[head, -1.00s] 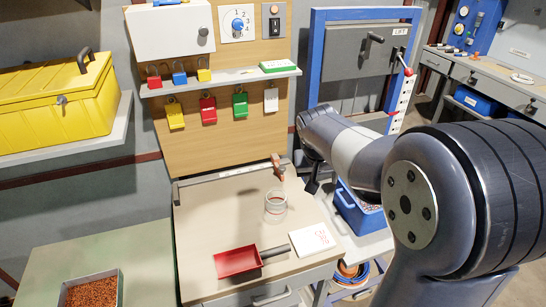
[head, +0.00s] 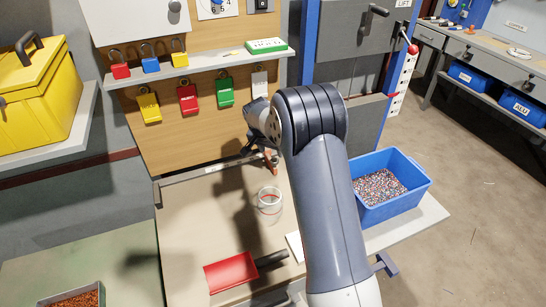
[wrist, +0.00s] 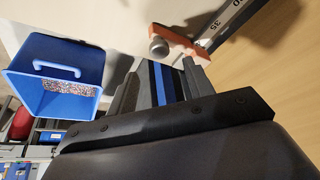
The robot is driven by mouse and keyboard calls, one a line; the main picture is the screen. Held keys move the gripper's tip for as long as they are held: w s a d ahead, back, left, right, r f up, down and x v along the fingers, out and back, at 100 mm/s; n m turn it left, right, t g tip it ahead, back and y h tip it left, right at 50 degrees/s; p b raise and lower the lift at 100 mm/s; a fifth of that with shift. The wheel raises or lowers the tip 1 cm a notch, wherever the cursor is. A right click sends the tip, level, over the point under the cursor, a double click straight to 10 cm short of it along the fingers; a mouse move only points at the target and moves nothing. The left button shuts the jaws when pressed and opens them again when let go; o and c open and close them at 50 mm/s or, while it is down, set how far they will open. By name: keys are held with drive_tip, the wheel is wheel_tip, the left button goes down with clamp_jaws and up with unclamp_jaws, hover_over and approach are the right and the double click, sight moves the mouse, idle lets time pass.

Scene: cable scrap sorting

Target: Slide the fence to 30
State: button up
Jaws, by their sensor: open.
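The fence is an orange block (head: 271,162) on the scale rail (head: 205,175) along the back of the bench, near the rail's right end. In the wrist view the orange fence (wrist: 178,44) shows a round grey knob (wrist: 158,47) on its side. The scale rail (wrist: 233,22) carries black markings, and "35" is readable right beside the fence; the 30 mark cannot be made out. My gripper (head: 249,150) hangs close to the fence, partly hidden by my arm in the head view. In the wrist view my open gripper (wrist: 160,66) points at the knob, with nothing clearly between its fingers.
A blue bin of granules (head: 424,186) stands at the right. The bench's left part is clear.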

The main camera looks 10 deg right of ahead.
sight(274, 160)
drive_tip(key=x, duration=0.6)
drive_tip(key=shift+w+d+f+p, duration=0.1)
drive_tip(key=shift+w+f+p, duration=0.05)
drive_tip(key=shift+f+p, duration=0.25)
clamp_jaws()
